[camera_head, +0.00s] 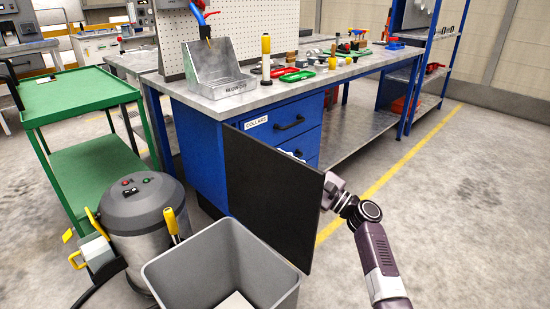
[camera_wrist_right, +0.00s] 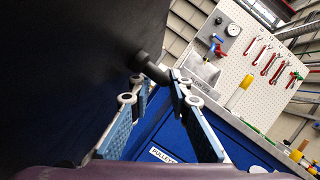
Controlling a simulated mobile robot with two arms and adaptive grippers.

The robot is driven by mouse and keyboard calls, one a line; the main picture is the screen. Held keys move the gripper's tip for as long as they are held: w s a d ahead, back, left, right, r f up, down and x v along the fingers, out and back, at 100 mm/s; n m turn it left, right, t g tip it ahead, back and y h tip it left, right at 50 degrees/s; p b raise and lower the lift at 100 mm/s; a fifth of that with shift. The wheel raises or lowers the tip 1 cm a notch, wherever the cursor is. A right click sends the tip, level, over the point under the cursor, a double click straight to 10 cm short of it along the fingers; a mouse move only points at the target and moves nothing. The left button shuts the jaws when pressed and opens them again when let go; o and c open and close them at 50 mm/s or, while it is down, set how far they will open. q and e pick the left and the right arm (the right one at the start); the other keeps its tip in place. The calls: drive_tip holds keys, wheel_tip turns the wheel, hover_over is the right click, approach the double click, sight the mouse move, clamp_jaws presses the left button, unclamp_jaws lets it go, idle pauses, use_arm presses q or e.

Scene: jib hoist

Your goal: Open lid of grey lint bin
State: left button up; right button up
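The grey lint bin (camera_head: 168,277) stands open-topped at the bottom middle of the head view, with something pale inside. Its dark lid (camera_head: 262,190) stands steeply up along the bin's far right side, with its inner face towards me. My right gripper (camera_head: 328,192) is behind the lid's right edge, its fingers mostly hidden there. In the right wrist view, the right gripper (camera_wrist_right: 158,78) has its fingers apart at the lid's dark outer face (camera_wrist_right: 75,60). A black knob (camera_wrist_right: 150,67) shows at the fingertips; firm contact on both sides is not visible. My left gripper is not in view.
A blue workbench (camera_head: 200,150) with drawers and tools stands just behind the lid. A grey vacuum drum (camera_head: 145,215) stands beside the bin on the left, near a green cart (camera_head: 75,95). The floor on the right (camera_head: 470,220) is clear.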

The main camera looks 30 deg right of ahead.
drive_tip(key=v, duration=0.9)
drive_tip(key=shift+s, duration=0.2)
drive_tip(key=shift+d+f, duration=0.1)
drive_tip(key=shift+f, duration=0.05)
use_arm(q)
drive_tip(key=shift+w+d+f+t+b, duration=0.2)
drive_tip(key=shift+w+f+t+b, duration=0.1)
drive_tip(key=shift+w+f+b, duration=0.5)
use_arm(e)
drive_tip(key=v, duration=0.9)
drive_tip(key=shift+a, duration=0.2)
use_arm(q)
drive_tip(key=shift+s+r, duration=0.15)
use_arm(e)
drive_tip(key=shift+f, duration=0.1)
